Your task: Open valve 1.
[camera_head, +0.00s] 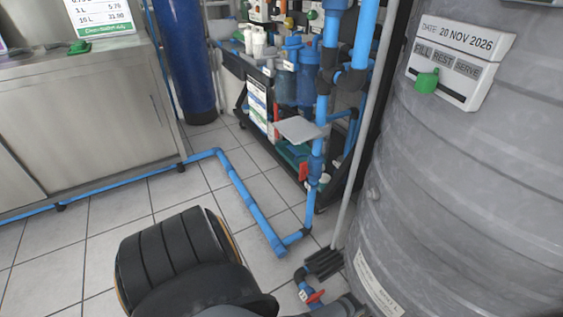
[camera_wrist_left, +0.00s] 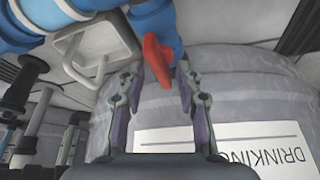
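A red valve handle (camera_wrist_left: 157,60) hangs from a blue pipe fitting (camera_wrist_left: 154,22) in the left wrist view. My left gripper (camera_wrist_left: 160,82) is open, its two fingers on either side of the handle's lower end. I see no clear grip on it. In the head view, one red handle (camera_head: 303,171) is on the upright blue pipe. Another red handle (camera_head: 316,297) is low on the floor piping, beside a small white tag (camera_head: 303,295) too small to read surely. I cannot tell which one the wrist view shows. My right gripper is not in view.
A large grey tank (camera_head: 480,180) fills the right side. A tank label (camera_wrist_left: 225,140) reads "DRINKING" in the wrist view. A grey plate (camera_head: 301,130) juts out beside the upright pipe. A blue floor pipe (camera_head: 240,195) crosses the tiles. A steel cabinet (camera_head: 95,115) stands at left.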

